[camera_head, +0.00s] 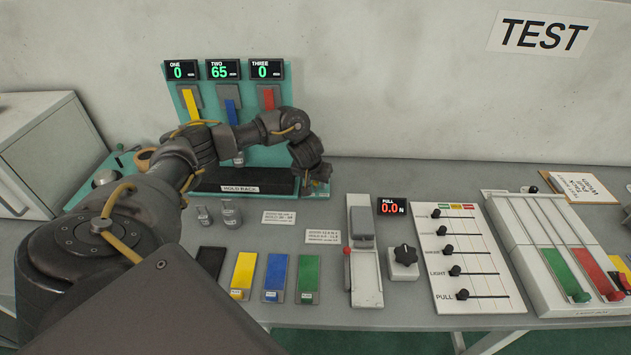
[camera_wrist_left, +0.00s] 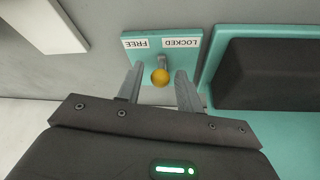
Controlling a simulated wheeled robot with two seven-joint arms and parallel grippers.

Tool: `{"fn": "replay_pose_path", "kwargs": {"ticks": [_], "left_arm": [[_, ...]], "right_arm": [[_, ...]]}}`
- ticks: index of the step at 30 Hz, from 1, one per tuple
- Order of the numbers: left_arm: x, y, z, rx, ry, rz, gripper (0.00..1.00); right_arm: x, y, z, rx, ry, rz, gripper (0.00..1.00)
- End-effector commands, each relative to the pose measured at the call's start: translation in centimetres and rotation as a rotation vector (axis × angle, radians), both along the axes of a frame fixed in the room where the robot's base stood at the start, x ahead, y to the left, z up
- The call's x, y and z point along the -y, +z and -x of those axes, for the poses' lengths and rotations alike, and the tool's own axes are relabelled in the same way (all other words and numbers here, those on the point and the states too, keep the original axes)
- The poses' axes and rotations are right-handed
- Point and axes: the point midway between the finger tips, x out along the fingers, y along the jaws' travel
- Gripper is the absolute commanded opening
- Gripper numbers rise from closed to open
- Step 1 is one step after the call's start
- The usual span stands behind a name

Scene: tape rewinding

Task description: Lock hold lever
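The hold lever shows in the left wrist view as a yellow ball knob (camera_wrist_left: 160,78) on a short grey stem. It stands on a teal plate (camera_wrist_left: 192,60) with upside-down labels FREE (camera_wrist_left: 141,43) and LOCKED (camera_wrist_left: 181,43). The knob appears about midway between the labels; I cannot tell which position is set. My left gripper (camera_wrist_left: 160,75) is open, with one finger on each side of the knob and visible gaps. In the head view my left wrist hangs over the right end of the hold rack (camera_head: 240,188), hiding the lever. My right gripper is not in view.
The teal rack with a black block (camera_wrist_left: 265,75) is beside the lever plate. Two small metal weights (camera_head: 230,213) stand in front of the rack. Coloured strips (camera_head: 243,272), a force display (camera_head: 392,207) and a slider panel (camera_head: 463,255) lie nearer the table's front.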

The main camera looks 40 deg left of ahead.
Motion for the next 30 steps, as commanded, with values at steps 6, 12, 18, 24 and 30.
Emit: {"fn": "replay_pose_path", "kwargs": {"ticks": [6,12,18,24,30], "left_arm": [[0.0,0.0,0.0,0.000,0.000,0.000,0.07],[-0.1,0.1,0.1,-0.001,-0.013,0.000,0.00],[-1.0,0.1,0.7,-0.005,-0.167,0.002,0.00],[-1.8,0.1,0.9,-0.002,-0.338,0.001,0.00],[-2.0,0.0,1.0,0.000,-0.397,-0.001,0.00]], "right_arm": [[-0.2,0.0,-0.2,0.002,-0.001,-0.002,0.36],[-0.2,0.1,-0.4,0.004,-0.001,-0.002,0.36],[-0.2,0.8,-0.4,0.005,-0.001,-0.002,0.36],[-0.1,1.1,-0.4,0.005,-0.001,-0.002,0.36],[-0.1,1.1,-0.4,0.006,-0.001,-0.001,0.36]]}}
